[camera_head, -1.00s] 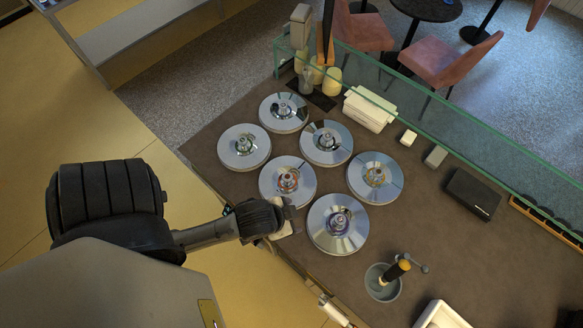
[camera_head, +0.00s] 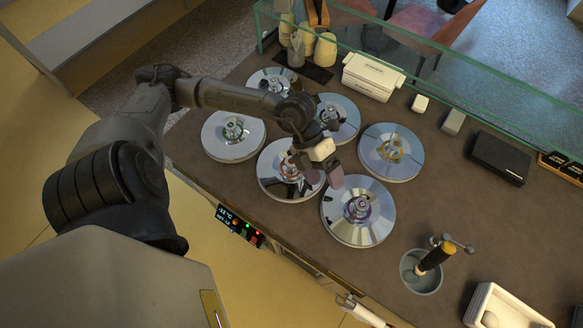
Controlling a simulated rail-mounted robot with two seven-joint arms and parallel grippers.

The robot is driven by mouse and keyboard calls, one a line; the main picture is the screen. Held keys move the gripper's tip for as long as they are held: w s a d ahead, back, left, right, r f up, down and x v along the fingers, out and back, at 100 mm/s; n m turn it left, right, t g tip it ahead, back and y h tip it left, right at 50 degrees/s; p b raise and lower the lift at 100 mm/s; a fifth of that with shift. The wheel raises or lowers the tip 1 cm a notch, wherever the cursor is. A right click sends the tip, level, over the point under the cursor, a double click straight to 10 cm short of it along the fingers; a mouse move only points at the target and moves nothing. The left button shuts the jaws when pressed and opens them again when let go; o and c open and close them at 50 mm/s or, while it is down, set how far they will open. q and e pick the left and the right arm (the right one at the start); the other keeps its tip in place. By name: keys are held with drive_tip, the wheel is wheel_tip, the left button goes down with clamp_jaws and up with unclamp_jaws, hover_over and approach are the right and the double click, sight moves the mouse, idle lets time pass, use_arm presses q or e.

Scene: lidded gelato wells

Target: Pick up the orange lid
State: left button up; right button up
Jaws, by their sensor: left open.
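Several round shiny metal lids with central knobs cover the wells in the counter. One lid (camera_head: 277,186), front middle, has a reddish-orange ring around its knob, partly hidden by my gripper. The lid on the right (camera_head: 408,160) has a yellow-orange ring. I cannot be sure from colour alone which of these two is the orange lid. My left gripper (camera_head: 319,172) is open and empty, above the right side of the front-middle lid, near its knob. I cannot tell whether it touches anything. My right gripper is out of view.
Other lids lie close around: front right (camera_head: 375,225), left (camera_head: 219,149), middle back (camera_head: 345,105) and back left (camera_head: 261,78). A grey cup with a dark-handled tool (camera_head: 421,282) stands front right. A glass screen (camera_head: 470,85) runs along the back.

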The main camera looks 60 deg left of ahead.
use_arm(q)
drive_tip(key=a+f+y+b, duration=0.1)
drive_tip(key=a+f+y, duration=0.2)
drive_tip(key=a+y, duration=0.35)
drive_tip(key=n+g+y, duration=0.1)
drive_tip(key=n+y, duration=0.1)
drive_tip(key=y, duration=0.1)
hover_over(291, 166)
drive_tip(key=w+a, duration=0.2)
drive_tip(key=shift+h, duration=0.25)
wheel_tip(291, 166, down, 8)
drive_tip(key=shift+s+d+r+b, duration=0.15)
drive_tip(key=shift+r+b, duration=0.05)
drive_tip(key=shift+b, duration=0.2)
drive_tip(key=shift+f, duration=0.7)
drive_tip(key=f, duration=0.2)
drive_tip(key=f+p, duration=0.1)
drive_tip(key=f, duration=0.1)
drive_tip(key=shift+s, duration=0.3)
drive_tip(key=shift+f, duration=0.55)
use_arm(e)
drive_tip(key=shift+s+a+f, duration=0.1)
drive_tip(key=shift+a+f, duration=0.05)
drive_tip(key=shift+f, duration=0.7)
use_arm(q)
drive_tip(key=c, duration=0.7)
clamp_jaws()
